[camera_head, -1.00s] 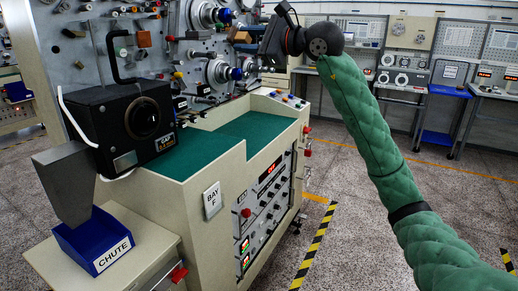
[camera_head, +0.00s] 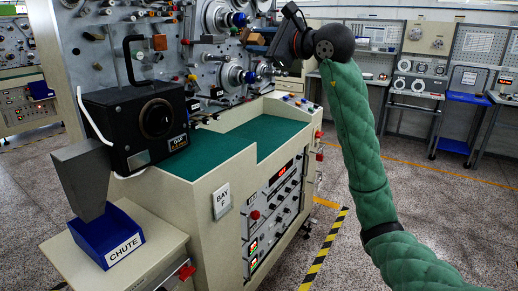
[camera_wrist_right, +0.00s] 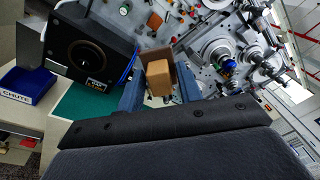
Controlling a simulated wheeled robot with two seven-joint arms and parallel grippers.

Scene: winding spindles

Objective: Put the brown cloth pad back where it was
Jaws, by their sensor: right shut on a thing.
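The brown cloth pad (camera_wrist_right: 158,77) shows in the right wrist view as a tan block between the two fingers of my right gripper (camera_wrist_right: 159,92). The gripper is shut on it and holds it in front of the spindle panel. In the head view my right gripper (camera_head: 270,52) is at the panel's right side, with brown shapes at its tip too small to tell apart. A darker brown surface shows just behind the pad in the wrist view; I cannot tell whether they touch. My left gripper is not in view.
The upright panel (camera_head: 95,60) carries several spindles and rollers. A black box with a round opening (camera_head: 135,125) stands on the bench, beside a blue chute tray (camera_head: 107,238). The green bench top (camera_head: 262,133) is mostly clear. Walled workbenches stand far right.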

